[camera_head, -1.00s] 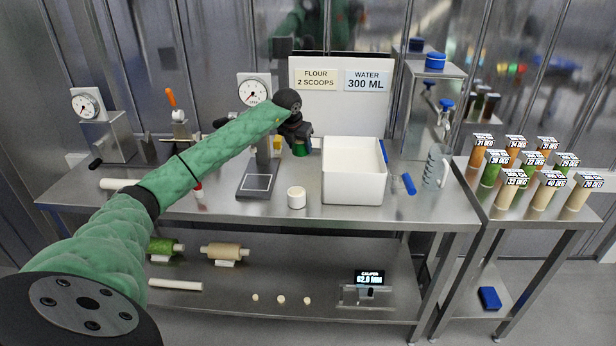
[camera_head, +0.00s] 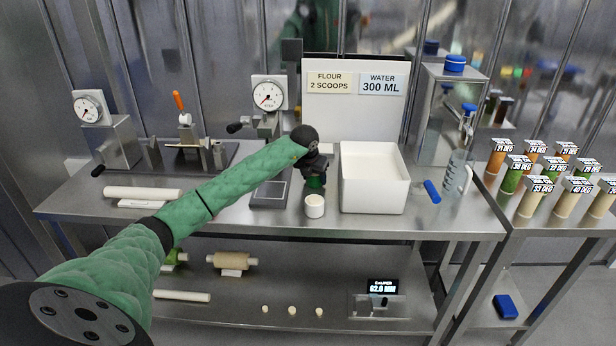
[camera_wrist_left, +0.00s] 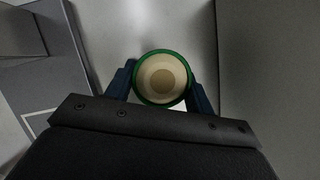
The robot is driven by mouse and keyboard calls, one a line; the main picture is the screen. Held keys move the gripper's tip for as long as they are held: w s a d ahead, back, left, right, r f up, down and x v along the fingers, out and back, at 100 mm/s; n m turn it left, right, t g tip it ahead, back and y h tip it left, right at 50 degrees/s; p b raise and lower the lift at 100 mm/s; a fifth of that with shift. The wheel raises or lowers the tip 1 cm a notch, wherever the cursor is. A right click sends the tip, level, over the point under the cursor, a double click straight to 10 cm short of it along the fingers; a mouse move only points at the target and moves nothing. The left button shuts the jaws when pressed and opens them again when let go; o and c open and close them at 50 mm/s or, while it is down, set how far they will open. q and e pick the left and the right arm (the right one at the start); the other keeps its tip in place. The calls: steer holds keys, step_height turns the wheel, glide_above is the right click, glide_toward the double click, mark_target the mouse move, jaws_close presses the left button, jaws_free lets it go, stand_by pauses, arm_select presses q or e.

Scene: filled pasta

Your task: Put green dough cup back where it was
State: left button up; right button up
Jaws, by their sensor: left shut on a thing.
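In the left wrist view the green cup (camera_wrist_left: 162,103) shows from above as a green rim around beige dough. The blue fingers of my left gripper (camera_wrist_left: 161,92) are shut on its two sides. I cannot tell whether the cup's base touches the table. My right gripper is in neither view.
The white bin (camera_head: 374,194) is to the right, and the grey scale (camera_head: 268,199) to the left. The steel table (camera_head: 250,218) is clear near its front edge.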

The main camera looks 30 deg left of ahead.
arm_select(q)
steer(key=shift+d+r, duration=0.2)
steer(key=shift+d, duration=0.15)
steer(key=shift+a+f, duration=0.1)
steer(key=o, duration=0.8)
steer(key=shift+a+f, duration=0.1)
steer(key=o, duration=0.3)
steer(key=shift+o, duration=0.2)
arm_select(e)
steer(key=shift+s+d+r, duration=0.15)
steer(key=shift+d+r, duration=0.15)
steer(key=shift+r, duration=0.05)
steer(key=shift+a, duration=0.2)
